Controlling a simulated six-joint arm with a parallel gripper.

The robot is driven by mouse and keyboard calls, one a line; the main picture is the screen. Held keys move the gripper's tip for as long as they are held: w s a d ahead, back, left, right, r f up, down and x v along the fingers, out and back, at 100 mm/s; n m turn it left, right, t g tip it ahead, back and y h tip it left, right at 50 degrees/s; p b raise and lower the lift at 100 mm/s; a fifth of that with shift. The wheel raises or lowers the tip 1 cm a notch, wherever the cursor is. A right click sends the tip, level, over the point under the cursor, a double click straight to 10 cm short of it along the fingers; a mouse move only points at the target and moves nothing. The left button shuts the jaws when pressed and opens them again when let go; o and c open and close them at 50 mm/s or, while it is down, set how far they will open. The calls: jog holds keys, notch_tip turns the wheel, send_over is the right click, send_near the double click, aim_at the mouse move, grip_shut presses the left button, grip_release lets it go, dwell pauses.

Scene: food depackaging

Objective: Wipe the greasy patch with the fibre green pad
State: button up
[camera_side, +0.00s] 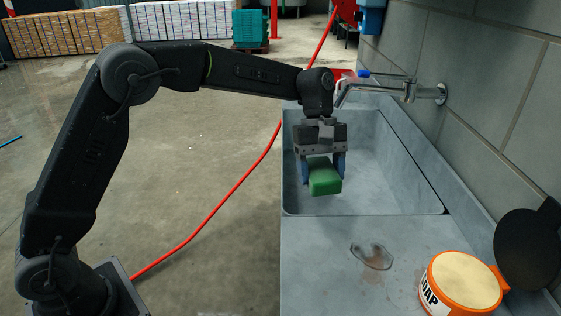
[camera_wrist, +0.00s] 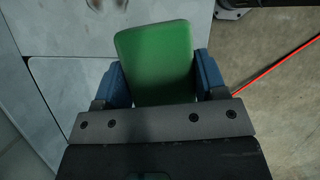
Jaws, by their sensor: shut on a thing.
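The green pad (camera_side: 325,180) is a small block held between the blue fingers of my gripper (camera_side: 324,166), above the sink basin in the side view. In the wrist view the pad (camera_wrist: 156,62) sits between both fingers of my gripper (camera_wrist: 157,82), which is shut on it. The greasy patch (camera_side: 372,257) is a brownish wet smear on the grey counter in front of the basin. The pad is apart from the patch. In the wrist view a faint mark shows at the top left, but I cannot tell if it is the patch.
An orange soap tub (camera_side: 462,282) with an open black lid (camera_side: 529,247) stands right of the patch. The sink basin (camera_side: 412,190) lies behind the counter. A metal tap (camera_side: 410,92) juts from the grey wall over it. A red hose (camera_side: 232,190) runs along the floor.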

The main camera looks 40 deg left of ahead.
jog(key=w+d+n+t, duration=0.2)
jog(key=d+n, duration=0.4)
jog(key=d, duration=0.4)
send_near(374, 247)
jog(key=s+r, duration=0.2)
jog(key=shift+n+t+h, duration=0.3)
jog(key=shift+n, duration=0.1)
jog(key=shift+d+f, duration=0.2)
jog(key=shift+f, duration=1.65)
jog(key=shift+d+f, duration=0.25)
jog(key=shift+f, duration=1.55)
jog(key=shift+s+d+f, duration=0.3)
jog(key=shift+d+f, duration=0.05)
jog(key=shift+f, duration=0.25)
jog(key=shift+s+d, duration=2.35)
jog(key=shift+s, duration=0.05)
jog(key=shift+w+a, duration=2.65)
jog(key=shift+w, duration=0.25)
jog(key=shift+w+d, duration=0.55)
jog(key=shift+d, duration=0.35)
jog(key=shift+s+d, duration=2.55)
jog(key=shift+s, duration=0.05)
jog(key=shift+w+a, duration=2.75)
jog(key=shift+a, duration=0.05)
notch_tip(374, 247, up, 8)
